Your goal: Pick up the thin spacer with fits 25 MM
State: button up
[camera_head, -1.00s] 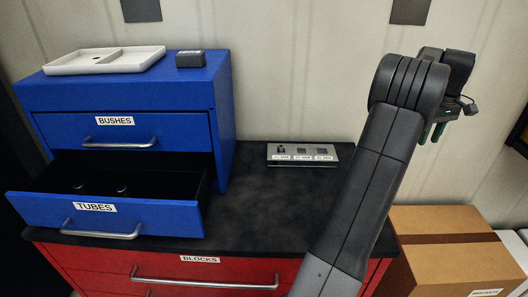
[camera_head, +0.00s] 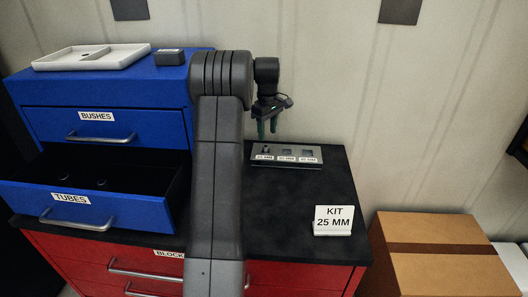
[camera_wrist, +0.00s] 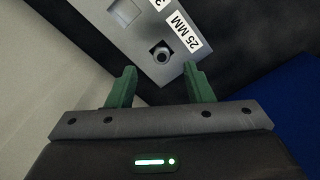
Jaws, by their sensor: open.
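A grey plate (camera_head: 285,163) with several labelled places lies flat on the black top at the back. It also shows in the wrist view (camera_wrist: 125,38). A small dark round piece (camera_wrist: 161,51) with a hole stands at the place labelled 25 MM; in the head view it is a small dark stub (camera_head: 265,150) at the plate's left end. I cannot tell whether it is the thin spacer. My gripper (camera_head: 267,129) points down above that left end. In the wrist view its green fingers (camera_wrist: 159,74) are apart and empty, with the round piece beyond them.
A KIT 25 MM sign (camera_head: 333,220) stands at the front right of the black top (camera_head: 300,205). The blue cabinet (camera_head: 112,127) is on the left, its TUBES drawer (camera_head: 70,203) open with dark pieces inside. A white tray (camera_head: 90,57) and dark block (camera_head: 170,57) lie on it.

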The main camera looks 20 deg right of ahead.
aim_at(265, 146)
jog(key=shift+w+a+f+p, duration=0.1)
jog(key=shift+a+f+p, duration=0.1)
jog(key=shift+f, duration=1.3)
jog(key=shift+w+a+f+p, duration=0.1)
jog(key=shift+f+p, duration=0.1)
jog(key=shift+f, duration=1.25)
grip_shut()
